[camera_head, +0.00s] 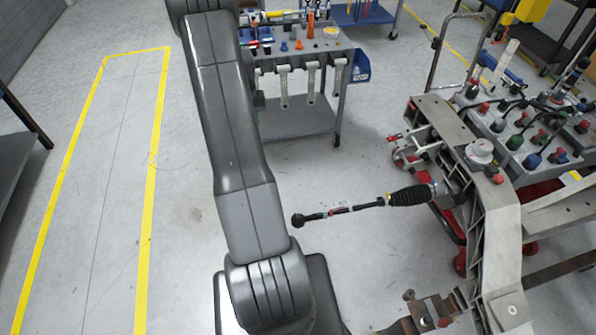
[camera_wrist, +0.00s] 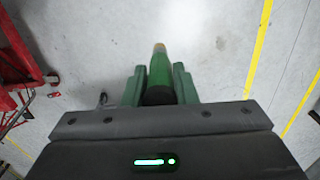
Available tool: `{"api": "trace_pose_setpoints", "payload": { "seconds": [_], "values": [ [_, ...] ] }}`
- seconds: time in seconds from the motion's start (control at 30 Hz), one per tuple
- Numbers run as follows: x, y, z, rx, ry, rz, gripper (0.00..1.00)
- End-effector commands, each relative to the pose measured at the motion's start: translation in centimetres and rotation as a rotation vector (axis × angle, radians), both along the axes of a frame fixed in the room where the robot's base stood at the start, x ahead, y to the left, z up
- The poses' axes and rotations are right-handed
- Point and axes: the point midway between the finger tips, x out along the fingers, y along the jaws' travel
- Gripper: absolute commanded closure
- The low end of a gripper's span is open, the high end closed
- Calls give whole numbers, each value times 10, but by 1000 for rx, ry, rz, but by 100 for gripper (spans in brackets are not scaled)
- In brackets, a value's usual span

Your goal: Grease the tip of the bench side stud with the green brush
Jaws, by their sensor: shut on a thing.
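In the wrist view my gripper (camera_wrist: 158,76) is shut on the green brush (camera_wrist: 159,68). The brush lies between the two green fingers and points away from the wrist, its yellowish tip over bare floor. My gripper and the brush are out of sight in the head view, where only my grey arm shows. A steering rod with a black bellows (camera_head: 410,196) reaches left from the chassis fixture (camera_head: 497,235). Its dark joint end (camera_head: 298,220) hangs out over the floor. I cannot make out for certain which part is the bench side stud. The brush touches nothing ahead of it.
A tool cart (camera_head: 295,118) with hanging wrenches stands at the back. A bench with several coloured bottles and red-capped parts (camera_head: 530,135) stands behind the fixture. In the wrist view a red frame (camera_wrist: 18,75) is at the left.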

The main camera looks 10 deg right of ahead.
Motion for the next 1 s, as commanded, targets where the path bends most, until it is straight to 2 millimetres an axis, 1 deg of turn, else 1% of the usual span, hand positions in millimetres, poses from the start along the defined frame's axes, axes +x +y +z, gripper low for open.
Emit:
{"api": "trace_pose_setpoints", "payload": {
  "seconds": [0.03, 0.07, 0.17, 0.2, 0.27, 0.3, 0.37, 0.4, 0.5, 0.53, 0.6, 0.7, 0.87, 1.0],
  "values": [
    [-9, -8, -6, -2, 10, -3, 100],
    [-16, -13, -5, -4, 19, -2, 100],
    [-51, -34, -5, -10, 64, 3, 100],
    [-69, -43, -3, -12, 87, 7, 100],
    [-97, -56, -2, -14, 122, 11, 100],
    [-115, -64, 0, -15, 145, 15, 100],
    [-143, -74, 4, -15, 178, 20, 100],
    [-159, -80, 7, -14, 200, 25, 100],
    [-196, -90, 14, -9, 242, 33, 100],
    [-204, -93, 16, -7, 253, 35, 100],
    [-220, -96, 19, -4, 271, 38, 100],
    [-232, -98, 21, -2, 286, 41, 100],
    [-235, -99, 17, -1, 292, 43, 100],
    [-235, -99, 8, -1, 291, 43, 100]
  ]
}}
